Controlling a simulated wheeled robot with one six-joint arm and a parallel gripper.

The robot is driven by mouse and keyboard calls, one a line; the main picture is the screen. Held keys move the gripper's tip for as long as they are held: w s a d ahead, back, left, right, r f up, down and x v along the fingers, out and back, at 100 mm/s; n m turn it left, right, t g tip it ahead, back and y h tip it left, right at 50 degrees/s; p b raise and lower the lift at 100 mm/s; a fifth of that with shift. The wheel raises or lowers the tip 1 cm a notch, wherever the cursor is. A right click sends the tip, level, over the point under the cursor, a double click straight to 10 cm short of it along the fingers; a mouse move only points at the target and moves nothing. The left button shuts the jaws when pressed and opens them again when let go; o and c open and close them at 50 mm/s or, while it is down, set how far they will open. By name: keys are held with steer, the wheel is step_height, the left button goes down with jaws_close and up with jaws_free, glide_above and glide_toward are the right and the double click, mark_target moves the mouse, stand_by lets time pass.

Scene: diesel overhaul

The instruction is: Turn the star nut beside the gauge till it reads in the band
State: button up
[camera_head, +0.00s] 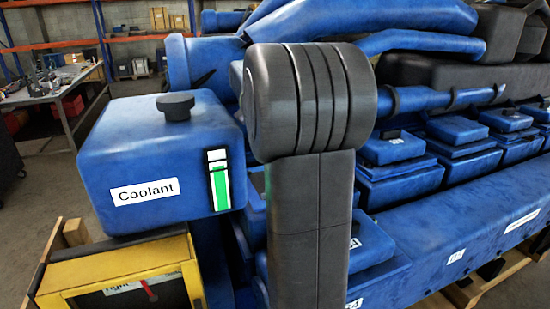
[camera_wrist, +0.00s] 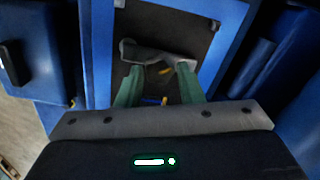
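The yellow-framed gauge box (camera_head: 122,268) is at the lower left of the head view, with a dark face, a partly cut-off label and a red needle (camera_head: 148,290). The frame's edge cuts off its lower part, so I cannot read the band. In the wrist view, my gripper (camera_wrist: 160,70) points into a blue-framed dark recess, its two green fingers well apart. A grey lobed piece (camera_wrist: 160,52), which looks like the star nut, lies at the fingertips with a small yellow mark near it. I cannot tell whether the fingers touch it. The head view hides the gripper.
A blue coolant tank (camera_head: 150,155) with a black cap and green level strip stands above the gauge box. The blue engine (camera_head: 450,235) fills the right side. Blue walls stand close around the gripper. A workbench (camera_head: 50,90) is at the back left, with open floor nearby.

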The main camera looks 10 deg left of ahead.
steer(key=shift+o, duration=1.1)
step_height(320, 180, up, 14)
steer(key=shift+f, duration=0.1)
step_height(320, 180, down, 14)
steer(key=shift+r, duration=0.1)
stand_by(0.4)
